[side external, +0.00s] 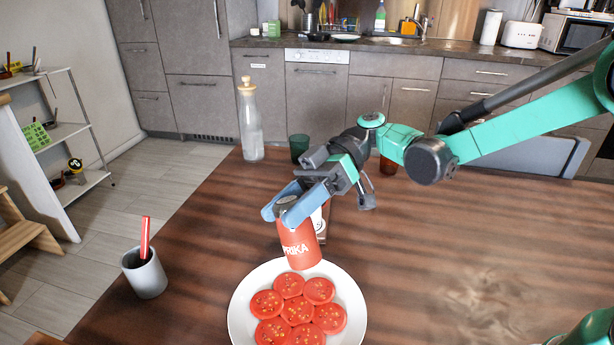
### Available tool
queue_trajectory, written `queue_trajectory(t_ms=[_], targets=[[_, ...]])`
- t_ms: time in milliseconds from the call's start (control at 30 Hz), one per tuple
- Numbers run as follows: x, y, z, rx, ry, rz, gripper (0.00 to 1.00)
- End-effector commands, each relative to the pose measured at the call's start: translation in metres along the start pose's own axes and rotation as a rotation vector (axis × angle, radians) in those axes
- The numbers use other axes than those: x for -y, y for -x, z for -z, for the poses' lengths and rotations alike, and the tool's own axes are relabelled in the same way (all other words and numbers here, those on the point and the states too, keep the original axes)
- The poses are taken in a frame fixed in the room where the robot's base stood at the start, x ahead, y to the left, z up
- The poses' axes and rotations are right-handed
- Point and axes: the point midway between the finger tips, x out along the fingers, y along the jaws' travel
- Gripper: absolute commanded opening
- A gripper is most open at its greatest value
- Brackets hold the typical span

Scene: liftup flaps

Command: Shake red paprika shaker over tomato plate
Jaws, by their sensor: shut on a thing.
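The red paprika shaker (301,247) is held in my gripper (284,213), whose blue fingers are closed around its upper part. The shaker is tilted a little, with its light grey end toward the fingers. In the picture it sits just above the far rim of the plate; its exact height is hard to tell. The white tomato plate (238,320) lies on the table at the front. It carries several red tomato slices (297,311) with small yellowish specks on them.
A grey cup (146,277) with a red stick stands at the left table edge. A corked glass bottle (250,125) and a dark green glass (299,148) stand behind. A white-labelled item (319,220), partly hidden, is behind the shaker. The wooden table (440,255) is clear at right.

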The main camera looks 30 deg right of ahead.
Motion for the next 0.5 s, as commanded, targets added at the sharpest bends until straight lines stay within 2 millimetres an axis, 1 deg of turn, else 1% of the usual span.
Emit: queue_trajectory(t_ms=[33,100,167,267,367,500], targets=[[0.007,-0.005,-0.004,0.019,-0.004,0.043,0.0],[0.014,-0.008,-0.009,0.04,-0.016,0.087,0.0],[0.016,-0.01,-0.012,0.05,-0.036,0.111,0.0],[0.016,-0.011,-0.017,0.059,-0.111,0.14,0.0],[0.013,-0.013,-0.024,0.065,-0.241,0.175,0.0],[0.007,-0.017,-0.037,0.077,-0.474,0.239,0.0]])
